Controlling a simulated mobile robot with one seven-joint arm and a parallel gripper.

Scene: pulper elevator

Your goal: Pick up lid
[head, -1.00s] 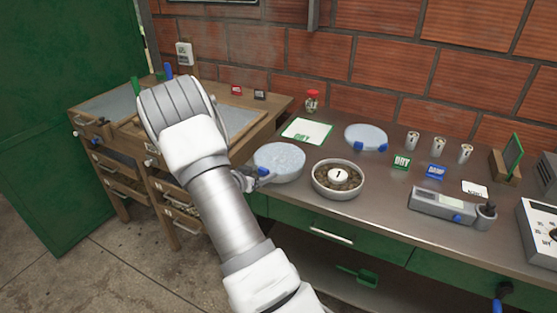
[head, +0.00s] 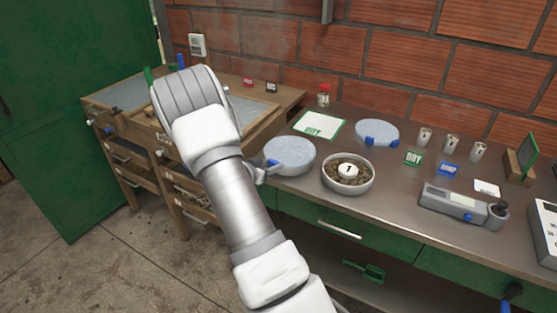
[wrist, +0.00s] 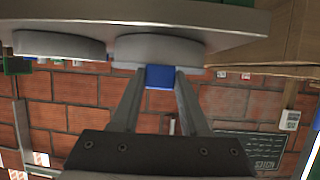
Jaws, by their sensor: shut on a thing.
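A round, pale grey lid (head: 290,153) with a blue tab lies at the front left of the steel counter. My gripper (head: 265,170) is at the lid's near left side, mostly hidden behind my arm in the head view. In the wrist view my gripper (wrist: 160,80) is shut on the blue tab (wrist: 160,75), with one finger on each side. A second similar lid (head: 377,129) with a blue tab lies farther back.
A bowl of beans (head: 348,185) holding a white disc marked 1 stands right of the lid. A white card (head: 318,126) and a red-capped jar (head: 324,96) are behind. A grey device (head: 462,205) and small cups (head: 452,144) stand right. A wooden drawer bench (head: 165,160) is left.

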